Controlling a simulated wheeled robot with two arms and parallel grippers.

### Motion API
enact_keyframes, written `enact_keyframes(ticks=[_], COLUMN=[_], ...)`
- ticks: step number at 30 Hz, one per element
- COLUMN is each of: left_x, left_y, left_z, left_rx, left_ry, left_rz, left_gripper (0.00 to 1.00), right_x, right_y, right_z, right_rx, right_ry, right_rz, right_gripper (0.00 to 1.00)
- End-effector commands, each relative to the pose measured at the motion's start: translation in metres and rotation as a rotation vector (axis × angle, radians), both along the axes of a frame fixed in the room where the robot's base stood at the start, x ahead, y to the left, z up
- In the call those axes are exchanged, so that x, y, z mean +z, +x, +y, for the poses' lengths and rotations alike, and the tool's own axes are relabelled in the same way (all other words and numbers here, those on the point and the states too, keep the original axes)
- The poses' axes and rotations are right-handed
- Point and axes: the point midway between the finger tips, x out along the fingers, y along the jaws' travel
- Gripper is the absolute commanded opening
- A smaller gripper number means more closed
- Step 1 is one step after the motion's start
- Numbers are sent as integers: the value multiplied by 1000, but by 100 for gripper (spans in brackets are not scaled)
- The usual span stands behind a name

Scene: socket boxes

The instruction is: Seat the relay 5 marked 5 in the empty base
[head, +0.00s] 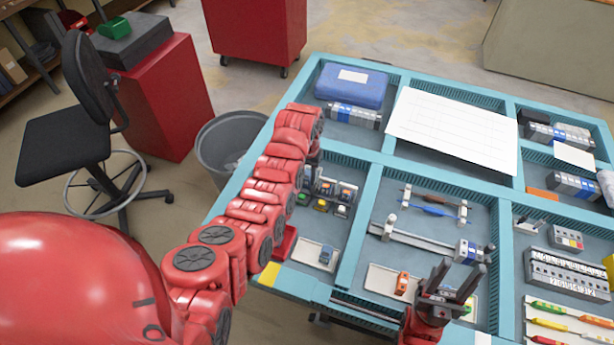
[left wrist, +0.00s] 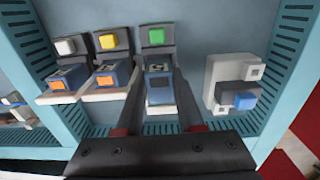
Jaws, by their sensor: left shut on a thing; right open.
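My left gripper (left wrist: 161,92) is shut on a blue relay (left wrist: 159,84) at the rightmost base (left wrist: 161,110) of a row, the one with a green block. Whether the relay is fully down in the base and its mark cannot be made out. Two neighbouring bases, with a white block (left wrist: 65,46) and a yellow block (left wrist: 106,40), hold blue relays with orange fronts. In the head view my left arm mostly hides that gripper beside the relay row (head: 345,195). My right gripper (head: 462,270) is open and empty above the front middle compartment.
A white tray (head: 306,252) with a blue relay (head: 326,254) lies in front of the row. Another tray (head: 380,280) holds an orange relay (head: 402,283). A grey-white block with a blue button (left wrist: 243,101) stands right of the bases. Teal dividers (head: 362,215) separate compartments.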

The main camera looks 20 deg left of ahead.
Motion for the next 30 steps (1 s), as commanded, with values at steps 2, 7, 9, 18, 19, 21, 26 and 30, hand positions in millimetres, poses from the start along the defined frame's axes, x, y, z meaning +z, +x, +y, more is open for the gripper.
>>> enact_keyframes(ticks=[2, 7, 9, 18, 19, 21, 26, 30], left_x=[-1, 0, 0, -3, -3, -5, -8, -10], left_y=[0, 0, 0, 0, 0, 0, 0, 0], left_z=[0, 0, 0, 0, 0, 0, 0, 0], left_rx=[0, 0, 0, 0, 0, 0, 0, 0], left_ry=[0, 0, 0, 0, 0, 0, 0, 0], left_rz=[-1, 0, 0, 0, 0, 0, 0, 0], left_gripper=[0, 0, 0, 0, 0, 0, 0, 0], right_x=[-2, -1, -1, -3, -3, -4, -6, -8], right_y=[0, 0, 0, 0, 0, 0, 0, 0], right_z=[0, 0, 0, 0, 0, 0, 0, 0], right_rx=[0, 0, 0, 0, 0, 0, 0, 0], right_ry=[0, 0, 0, 0, 0, 0, 0, 0], right_rz=[0, 0, 0, 0, 0, 0, 0, 0], right_gripper=[50, 50, 50, 50, 50, 50, 50, 50])
